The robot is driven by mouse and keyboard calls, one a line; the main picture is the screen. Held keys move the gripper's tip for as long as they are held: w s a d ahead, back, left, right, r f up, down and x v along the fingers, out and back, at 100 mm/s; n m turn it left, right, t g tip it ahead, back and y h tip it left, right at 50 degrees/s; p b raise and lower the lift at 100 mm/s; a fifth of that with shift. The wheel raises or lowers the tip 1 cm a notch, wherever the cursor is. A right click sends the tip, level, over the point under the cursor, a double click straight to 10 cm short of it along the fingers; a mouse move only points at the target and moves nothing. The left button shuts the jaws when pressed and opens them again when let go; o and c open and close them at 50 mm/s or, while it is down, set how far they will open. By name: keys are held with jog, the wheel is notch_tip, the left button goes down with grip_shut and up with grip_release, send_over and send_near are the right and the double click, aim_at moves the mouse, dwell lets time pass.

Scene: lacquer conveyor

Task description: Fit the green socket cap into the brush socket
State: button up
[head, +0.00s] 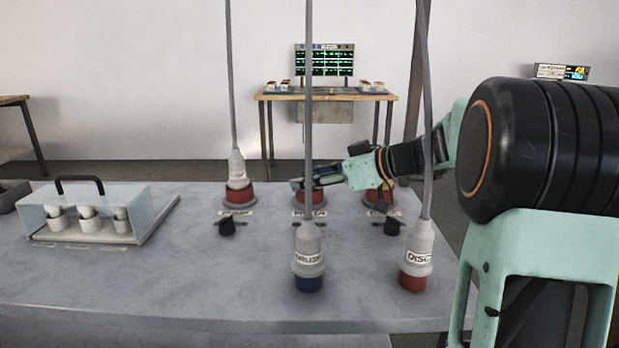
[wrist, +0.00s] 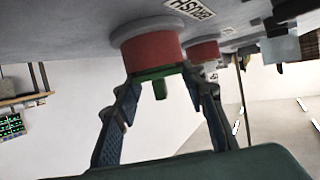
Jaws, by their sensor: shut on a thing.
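The brush socket (wrist: 150,52) is a red cylinder on a grey flange, with a label reading BRUSH beside it in the upside-down wrist view. In the head view the middle red socket (head: 312,196) is partly behind a hanging cable. The green socket cap (wrist: 158,76) is between my fingertips, against the socket's open face in the wrist view, with a small green tab sticking out. I cannot tell whether it is seated. My gripper (wrist: 162,84) is shut on the cap. In the head view my gripper (head: 302,183) is at the middle socket, and the cap cannot be made out.
A left red socket (head: 240,199) with a grey plug and a right red socket (head: 372,196) flank the middle one. Black pieces (head: 227,227) lie in front. A clear handled box (head: 140,202) is left.

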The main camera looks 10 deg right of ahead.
jog(key=o, duration=1.1)
jog(key=shift+f, duration=0.25)
jog(key=shift+r, duration=0.1)
jog(key=v, duration=1.2)
jog(key=shift+d, duration=0.1)
